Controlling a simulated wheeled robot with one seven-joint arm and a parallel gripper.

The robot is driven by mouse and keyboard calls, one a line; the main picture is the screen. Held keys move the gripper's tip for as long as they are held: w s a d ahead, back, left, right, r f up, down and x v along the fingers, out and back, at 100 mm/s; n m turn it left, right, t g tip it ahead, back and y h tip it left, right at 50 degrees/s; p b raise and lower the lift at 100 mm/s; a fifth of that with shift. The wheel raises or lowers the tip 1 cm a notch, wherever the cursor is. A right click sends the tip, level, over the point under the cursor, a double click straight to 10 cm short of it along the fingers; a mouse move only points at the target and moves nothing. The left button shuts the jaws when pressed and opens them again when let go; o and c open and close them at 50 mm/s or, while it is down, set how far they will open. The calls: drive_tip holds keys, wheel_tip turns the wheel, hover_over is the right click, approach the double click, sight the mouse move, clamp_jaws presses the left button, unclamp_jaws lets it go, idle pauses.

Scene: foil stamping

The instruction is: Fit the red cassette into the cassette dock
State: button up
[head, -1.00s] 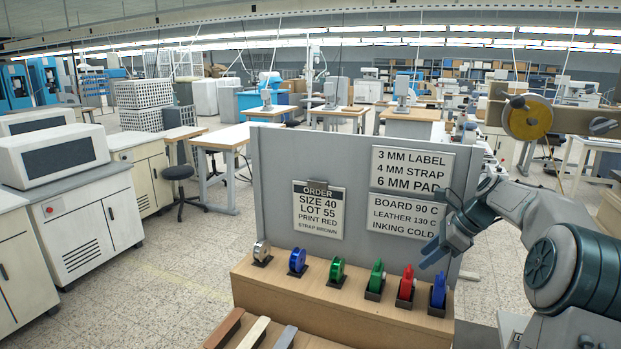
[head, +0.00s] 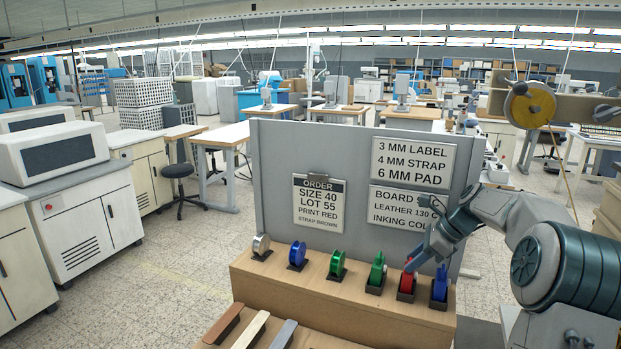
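The red cassette (head: 406,284) stands upright in a small dark holder on the wooden shelf, between a green cassette (head: 377,272) and a blue cassette (head: 440,283). My gripper (head: 412,262) is at the top of the red cassette, its blue fingers pointing down and left. The fingers overlap the cassette's upper part in this view. I cannot tell whether they touch it or are closed on it. I cannot make out the cassette dock for certain.
Silver (head: 261,246), blue (head: 297,255) and green (head: 337,265) rolls stand farther left on the shelf. A grey board (head: 270,170) with signs rises behind. Brown, cream and grey strips (head: 250,330) lie in front. A yellow disc (head: 530,104) on a beam is at upper right.

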drive_tip(key=shift+r, duration=0.15)
drive_tip(key=shift+r+p, duration=2.95)
drive_tip(key=shift+p, duration=0.3)
drive_tip(key=shift+f, duration=0.1)
